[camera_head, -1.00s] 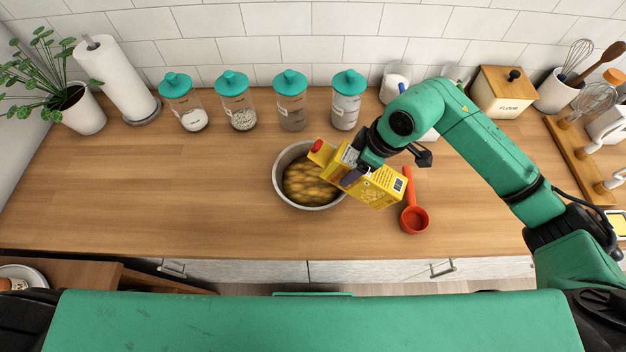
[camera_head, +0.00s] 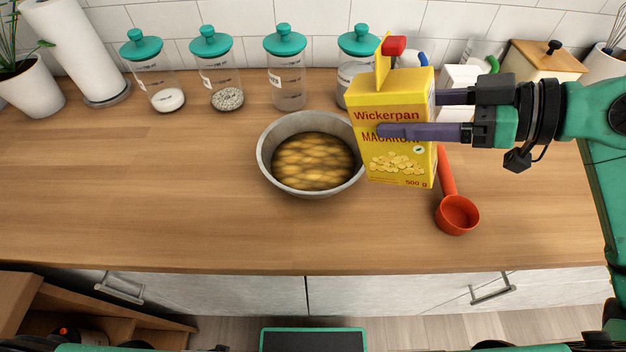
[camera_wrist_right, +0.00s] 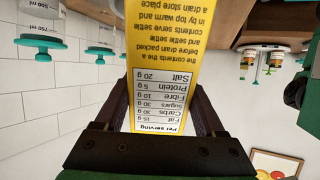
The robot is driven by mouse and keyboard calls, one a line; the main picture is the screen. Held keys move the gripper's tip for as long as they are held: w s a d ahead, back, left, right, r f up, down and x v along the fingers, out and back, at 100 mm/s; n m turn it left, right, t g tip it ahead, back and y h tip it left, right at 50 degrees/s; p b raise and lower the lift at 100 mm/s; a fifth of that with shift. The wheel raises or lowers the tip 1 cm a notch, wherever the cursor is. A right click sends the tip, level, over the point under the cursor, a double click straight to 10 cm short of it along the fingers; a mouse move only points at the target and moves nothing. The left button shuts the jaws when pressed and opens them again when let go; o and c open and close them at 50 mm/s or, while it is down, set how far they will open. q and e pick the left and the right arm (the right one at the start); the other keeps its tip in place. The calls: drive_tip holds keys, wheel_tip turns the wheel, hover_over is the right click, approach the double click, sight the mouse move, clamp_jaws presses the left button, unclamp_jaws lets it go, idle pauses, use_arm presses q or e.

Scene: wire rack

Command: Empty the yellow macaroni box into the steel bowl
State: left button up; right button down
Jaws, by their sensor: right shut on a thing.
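Whether the box is empty is hidden. The bowl stands on the counter with yellow-brown macaroni (camera_head: 313,162) inside. In the right wrist view the box's printed side (camera_wrist_right: 170,70) fills the middle between the fingers. My left gripper is not in view.
Several teal-lidded jars (camera_head: 287,85) line the back wall. A red scoop (camera_head: 457,213) lies right of the bowl, near the box. A paper towel roll (camera_head: 75,45) and a plant pot (camera_head: 30,88) stand at the left. The counter left of the bowl is clear.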

sight(431, 84)
drive_tip(key=shift+r+p, duration=0.3)
drive_tip(key=shift+p, duration=0.35)
drive_tip(key=shift+f, duration=0.3)
drive_tip(key=shift+r+b, duration=0.1)
drive_tip(key=shift+b, duration=0.35)
wheel_tip(431, 84, up, 4)
drive_tip(key=t+y+b, duration=0.1)
drive_tip(key=y+b, duration=0.1)
drive_tip(key=y, duration=0.1)
drive_tip(key=shift+t+y, duration=0.3)
drive_tip(key=shift+t, duration=0.1)
drive_tip(key=shift+r, duration=0.4)
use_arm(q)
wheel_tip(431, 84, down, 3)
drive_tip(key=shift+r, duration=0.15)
